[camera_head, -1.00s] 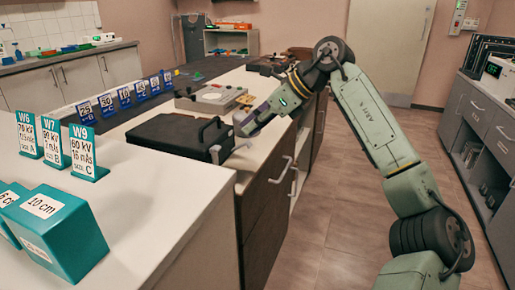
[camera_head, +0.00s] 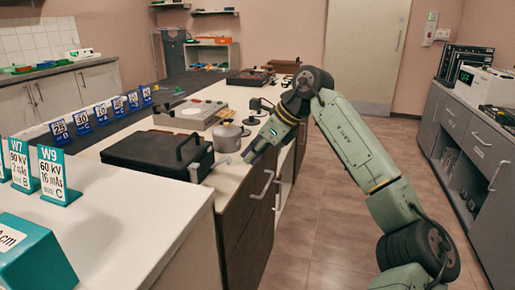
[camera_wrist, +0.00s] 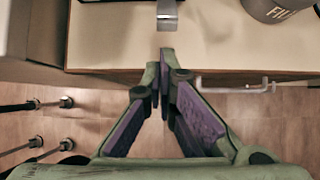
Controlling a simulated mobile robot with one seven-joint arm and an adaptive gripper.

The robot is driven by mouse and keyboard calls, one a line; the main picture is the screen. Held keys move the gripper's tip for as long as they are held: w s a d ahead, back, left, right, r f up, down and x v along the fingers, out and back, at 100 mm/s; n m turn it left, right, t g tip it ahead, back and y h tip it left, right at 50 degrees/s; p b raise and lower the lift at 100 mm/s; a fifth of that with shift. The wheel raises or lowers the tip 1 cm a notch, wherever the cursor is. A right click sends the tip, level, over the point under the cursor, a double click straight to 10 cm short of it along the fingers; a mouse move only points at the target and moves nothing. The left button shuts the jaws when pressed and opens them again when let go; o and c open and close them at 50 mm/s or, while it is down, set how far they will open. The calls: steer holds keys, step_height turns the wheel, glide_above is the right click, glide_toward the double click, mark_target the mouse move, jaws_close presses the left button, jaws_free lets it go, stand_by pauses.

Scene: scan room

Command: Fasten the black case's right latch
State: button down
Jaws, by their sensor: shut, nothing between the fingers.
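In the wrist view a metal latch (camera_wrist: 167,14) projects from the dark case edge at the top. I cannot tell whether it is fastened. My gripper (camera_wrist: 165,54) is shut and empty, its fingertips close to the counter edge and in line with the latch, with a gap between. In the head view my gripper (camera_head: 250,156) is right of the case, beside the grey pot.
A grey lidded pot (camera_head: 228,136) stands just right of the case; its lettered side shows in the wrist view (camera_wrist: 275,8). A drawer handle (camera_head: 263,184) sticks out below the counter edge. A grey device (camera_head: 191,113) stands behind. The floor aisle (camera_head: 320,225) at right is clear.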

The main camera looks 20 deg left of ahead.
steer(key=x, duration=0.5)
steer(key=shift+r+p, duration=0.1)
steer(key=shift+p, duration=0.2)
steer(key=shift+r, duration=0.25)
